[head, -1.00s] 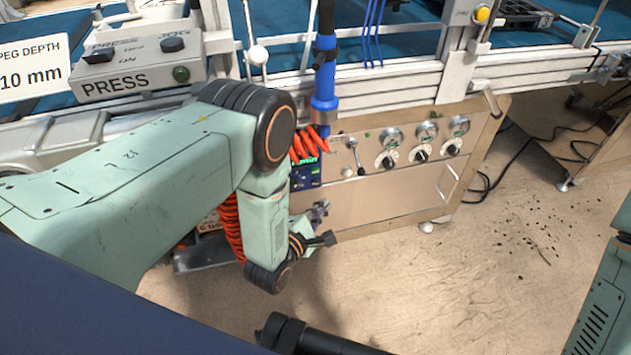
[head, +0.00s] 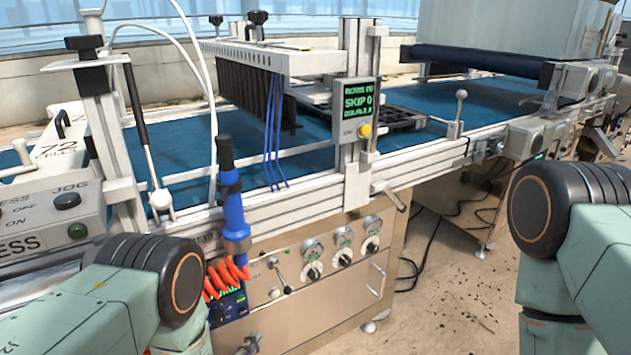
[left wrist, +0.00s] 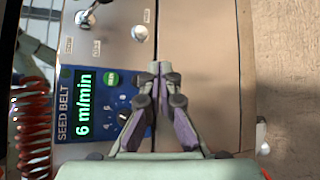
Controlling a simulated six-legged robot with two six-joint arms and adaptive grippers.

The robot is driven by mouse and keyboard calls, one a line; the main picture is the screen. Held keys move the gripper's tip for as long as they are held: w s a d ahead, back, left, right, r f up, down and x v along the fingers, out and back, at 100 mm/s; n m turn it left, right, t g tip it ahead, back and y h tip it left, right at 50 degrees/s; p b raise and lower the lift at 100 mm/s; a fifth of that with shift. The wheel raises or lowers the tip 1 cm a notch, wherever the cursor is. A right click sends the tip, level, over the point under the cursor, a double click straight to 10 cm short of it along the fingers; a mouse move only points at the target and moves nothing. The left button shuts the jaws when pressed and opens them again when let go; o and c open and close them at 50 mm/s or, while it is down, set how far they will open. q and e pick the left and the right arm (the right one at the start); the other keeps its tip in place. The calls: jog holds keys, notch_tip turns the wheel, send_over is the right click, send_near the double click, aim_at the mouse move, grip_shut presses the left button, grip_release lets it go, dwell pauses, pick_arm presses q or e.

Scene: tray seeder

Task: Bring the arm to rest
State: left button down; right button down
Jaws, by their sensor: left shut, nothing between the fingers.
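My left arm (head: 130,290) comes in from the lower left in the head view, its elbow joint in front of the seeder. Only a small part of my left gripper (head: 249,345) shows at the bottom edge there. In the left wrist view my left gripper (left wrist: 158,70) is shut, with its fingertips together and nothing between them. It points at the seeder's steel front panel (left wrist: 195,50), beside the blue seed belt display (left wrist: 85,105) reading 6 m/min. Whether it touches the panel I cannot tell. My right arm (head: 580,250) shows at the right; its gripper is out of view.
The seeder's blue belt (head: 320,120) runs across behind the arms. A blue-handled tool (head: 234,205) with a red coiled hose (head: 222,280) hangs close to my left arm. Knobs and gauges (head: 342,238) line the panel. A press control box (head: 60,215) stands left.

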pick_arm(q)
jog(key=s+a+f+m+g+y+p, duration=0.1)
jog(key=s+a+f+m+g, duration=0.2)
jog(key=s+m, duration=0.5)
jog(key=s+a+f+m+g+y+p, duration=0.1)
jog(key=s+f+m+g, duration=0.35)
jog(key=s, duration=0.55)
jog(key=s+a+r+m+g+p, duration=0.3)
jog(key=s+r+m+g+p, duration=0.3)
jog(key=s+r, duration=0.9)
jog(key=shift+s+m+g+y, duration=0.35)
jog(key=shift+s+g, duration=0.2)
jog(key=shift+s, duration=0.4)
